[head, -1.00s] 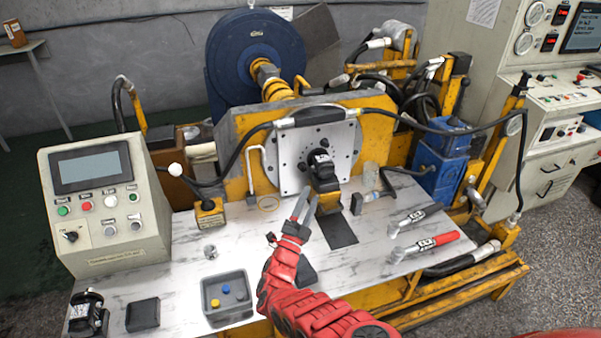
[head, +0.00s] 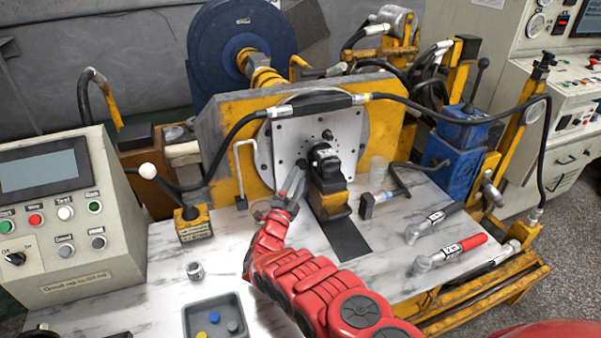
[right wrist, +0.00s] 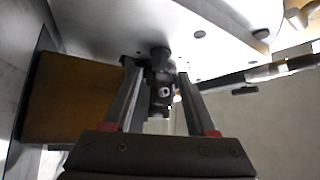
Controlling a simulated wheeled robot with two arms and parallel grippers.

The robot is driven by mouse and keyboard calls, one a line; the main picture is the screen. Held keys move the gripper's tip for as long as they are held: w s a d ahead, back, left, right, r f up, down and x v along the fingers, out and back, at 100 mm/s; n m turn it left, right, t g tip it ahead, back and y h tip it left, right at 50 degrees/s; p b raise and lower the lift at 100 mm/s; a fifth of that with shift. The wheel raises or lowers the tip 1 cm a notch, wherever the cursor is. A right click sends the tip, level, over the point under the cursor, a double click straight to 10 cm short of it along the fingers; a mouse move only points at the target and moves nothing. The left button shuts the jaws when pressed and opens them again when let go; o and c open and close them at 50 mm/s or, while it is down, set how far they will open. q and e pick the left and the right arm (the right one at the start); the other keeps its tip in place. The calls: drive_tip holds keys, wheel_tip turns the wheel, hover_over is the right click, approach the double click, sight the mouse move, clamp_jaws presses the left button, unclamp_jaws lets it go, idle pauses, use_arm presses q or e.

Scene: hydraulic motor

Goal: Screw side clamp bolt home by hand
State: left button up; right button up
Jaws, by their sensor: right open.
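The black hydraulic motor (head: 322,160) sits on a yellow support (head: 332,203) against the grey mounting plate (head: 290,143). A dark bolt-like part (head: 302,163) shows at the plate, just left of the motor. My right gripper (head: 294,178) is open, its fingers pointing up at the plate close to this part. In the right wrist view the open gripper (right wrist: 160,78) has one finger on each side of a dark round part (right wrist: 160,57) and a dark body with a small round face (right wrist: 164,92). I cannot tell whether the fingers touch them. My left gripper is out of view.
A control box (head: 70,215) stands at left. A grey tray (head: 190,325) with small coloured parts lies at the front. Two torque wrenches (head: 452,252) lie at right. A black hose (head: 230,140) runs left of the plate. The yellow support is close to my right fingers.

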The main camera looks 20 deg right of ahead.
sight(302, 168)
drive_tip(key=shift+b+x, duration=0.6)
drive_tip(key=shift+x, duration=1.35)
drive_tip(key=shift+f, duration=0.1)
clamp_jaws()
